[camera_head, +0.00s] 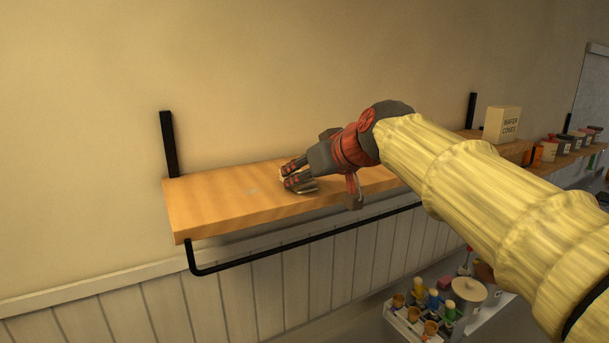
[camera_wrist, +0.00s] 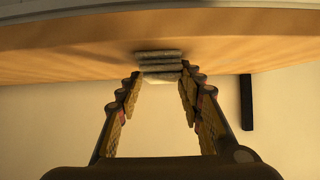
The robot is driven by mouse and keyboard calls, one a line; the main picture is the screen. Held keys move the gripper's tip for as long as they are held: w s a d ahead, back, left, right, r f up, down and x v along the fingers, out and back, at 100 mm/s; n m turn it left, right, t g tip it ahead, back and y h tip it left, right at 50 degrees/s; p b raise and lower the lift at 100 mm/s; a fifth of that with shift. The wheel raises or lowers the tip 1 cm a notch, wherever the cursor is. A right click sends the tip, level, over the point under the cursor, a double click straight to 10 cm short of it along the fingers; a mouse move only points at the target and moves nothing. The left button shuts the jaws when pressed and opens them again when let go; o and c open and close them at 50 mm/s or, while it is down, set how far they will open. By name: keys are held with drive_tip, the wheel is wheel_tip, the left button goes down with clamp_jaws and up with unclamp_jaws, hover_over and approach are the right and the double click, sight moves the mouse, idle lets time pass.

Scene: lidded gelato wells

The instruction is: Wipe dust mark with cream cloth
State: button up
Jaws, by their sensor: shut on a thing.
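My gripper (camera_head: 288,177) is over the wooden shelf, fingers pointing left and low against its top. In the wrist view, my gripper (camera_wrist: 160,78) has its fingers closed in on a small folded cloth (camera_wrist: 160,61). The cloth looks greyish in shadow, with a paler cream edge, and lies at or against the shelf surface.
The wooden shelf (camera_head: 215,204) has black brackets (camera_head: 168,145) and a black rail (camera_head: 300,249) below its front edge. Its left part is clear. A wafer cones box (camera_head: 502,125) and several small tubs stand farther right. A tray of bottles and cups (camera_head: 432,305) is below.

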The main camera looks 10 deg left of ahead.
drive_tip(key=shift+w+a+p, duration=0.3)
drive_tip(key=shift+w+a, duration=0.45)
drive_tip(key=shift+w, duration=0.25)
drive_tip(key=shift+s+d+f+b, duration=0.1)
drive_tip(key=shift+s+d+b, duration=0.45)
drive_tip(key=shift+s+b, duration=0.15)
drive_tip(key=shift+s+d+b, duration=0.5)
drive_tip(key=shift+s+b, duration=0.1)
drive_tip(key=shift+s, duration=0.15)
drive_tip(key=shift+w+a+p, duration=0.3)
drive_tip(key=shift+w+a, duration=0.2)
drive_tip(key=shift+w, duration=0.25)
drive_tip(key=shift+w+a+p, duration=0.3)
drive_tip(key=shift+w+a, duration=0.2)
drive_tip(key=shift+w, duration=0.2)
drive_tip(key=shift+s+d+b, duration=0.2)
drive_tip(key=shift+s+b, duration=0.05)
drive_tip(key=shift+b, duration=0.1)
drive_tip(key=shift+s+d+b, duration=0.45)
drive_tip(key=shift+s, duration=0.15)
drive_tip(key=shift+s+d+b, duration=0.4)
drive_tip(key=shift+s+b, duration=0.05)
drive_tip(key=shift+s, duration=0.15)
drive_tip(key=shift+r+p, duration=0.45)
drive_tip(key=shift+r, duration=0.25)
